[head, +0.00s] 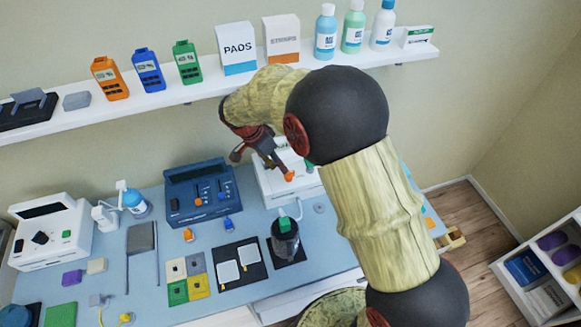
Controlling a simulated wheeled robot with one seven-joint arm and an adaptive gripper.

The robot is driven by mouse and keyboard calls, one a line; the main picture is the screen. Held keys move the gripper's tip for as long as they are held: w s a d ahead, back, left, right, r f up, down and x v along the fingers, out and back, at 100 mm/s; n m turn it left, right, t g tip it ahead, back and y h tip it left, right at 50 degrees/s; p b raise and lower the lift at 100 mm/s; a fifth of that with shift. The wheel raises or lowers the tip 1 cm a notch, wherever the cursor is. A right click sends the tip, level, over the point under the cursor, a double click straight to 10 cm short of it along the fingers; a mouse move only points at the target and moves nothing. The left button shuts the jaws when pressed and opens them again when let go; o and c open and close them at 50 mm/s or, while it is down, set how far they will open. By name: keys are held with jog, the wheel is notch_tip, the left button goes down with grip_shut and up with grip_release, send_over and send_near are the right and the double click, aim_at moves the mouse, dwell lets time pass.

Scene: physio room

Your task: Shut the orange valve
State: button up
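A small orange part (289,176), which looks like the orange valve, shows at the front of a white device (268,184) on the blue-topped table. My arm hides much of that device. My gripper (276,163), dark red and grey, points down and to the right just above the orange part. It is small and partly hidden, so I cannot tell whether its fingers are open or touch the part. The valve's handle position is not clear either.
A dark blue console (201,192) with an orange knob stands to the left. The wall shelf (200,92) with boxes and bottles runs behind my arm.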

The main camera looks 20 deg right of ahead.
aim_at(288, 173)
jog(key=d+f+m, duration=0.1)
jog(key=f, duration=0.1)
jog(key=d+f+m, duration=0.1)
jog(key=f, duration=0.1)
jog(key=d+f+m, duration=0.1)
jog(key=f+m, duration=0.1)
jog(key=shift+w+d+f, duration=0.1)
jog(key=shift+w+d, duration=0.05)
jog(key=shift+w, duration=0.2)
dwell(0.3)
jog(key=shift+c, duration=0.6)
grip_shut()
